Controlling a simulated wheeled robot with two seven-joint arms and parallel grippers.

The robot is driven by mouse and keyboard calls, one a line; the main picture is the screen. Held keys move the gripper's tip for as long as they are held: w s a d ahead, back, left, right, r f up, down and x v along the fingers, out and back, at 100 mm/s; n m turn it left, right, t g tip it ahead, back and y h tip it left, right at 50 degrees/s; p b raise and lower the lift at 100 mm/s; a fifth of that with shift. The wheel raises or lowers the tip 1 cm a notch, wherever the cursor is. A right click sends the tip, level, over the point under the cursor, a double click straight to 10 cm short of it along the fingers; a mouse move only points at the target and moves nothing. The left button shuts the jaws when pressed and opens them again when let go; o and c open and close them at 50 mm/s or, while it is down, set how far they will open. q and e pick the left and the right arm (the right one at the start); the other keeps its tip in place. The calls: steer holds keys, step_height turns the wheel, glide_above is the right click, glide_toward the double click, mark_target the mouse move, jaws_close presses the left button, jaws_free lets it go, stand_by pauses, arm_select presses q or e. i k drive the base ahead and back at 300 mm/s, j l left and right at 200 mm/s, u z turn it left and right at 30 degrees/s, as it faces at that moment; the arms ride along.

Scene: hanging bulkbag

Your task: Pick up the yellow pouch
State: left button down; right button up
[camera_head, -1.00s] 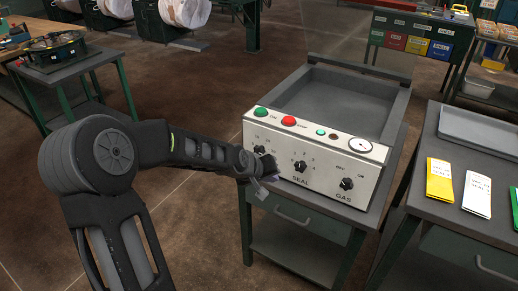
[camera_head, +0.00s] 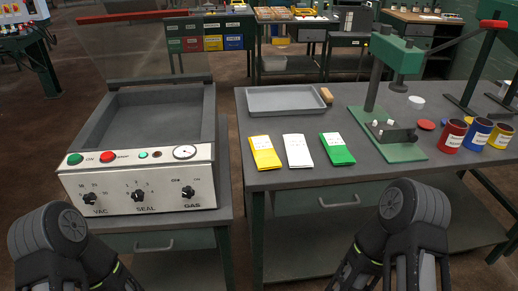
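The yellow pouch (camera_head: 265,153) lies flat near the front left of the grey table, with a white label area at its top. A white pouch (camera_head: 297,151) and a green pouch (camera_head: 338,149) lie to its right in a row. My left arm shows at the lower left and my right arm at the lower right, both below the table's front edge. Neither gripper's fingers show; they are out of the frame. Nothing touches the yellow pouch.
A vacuum sealer (camera_head: 140,180) with an open lid stands on a cart at left, with a gap before the table. A grey tray (camera_head: 285,110) lies behind the pouches. A green press (camera_head: 400,152) and red, blue and yellow cans (camera_head: 478,134) stand at right.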

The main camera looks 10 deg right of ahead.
mark_target(267, 158)
steer(key=i+j, duration=0.45)
steer(key=z, duration=1.8)
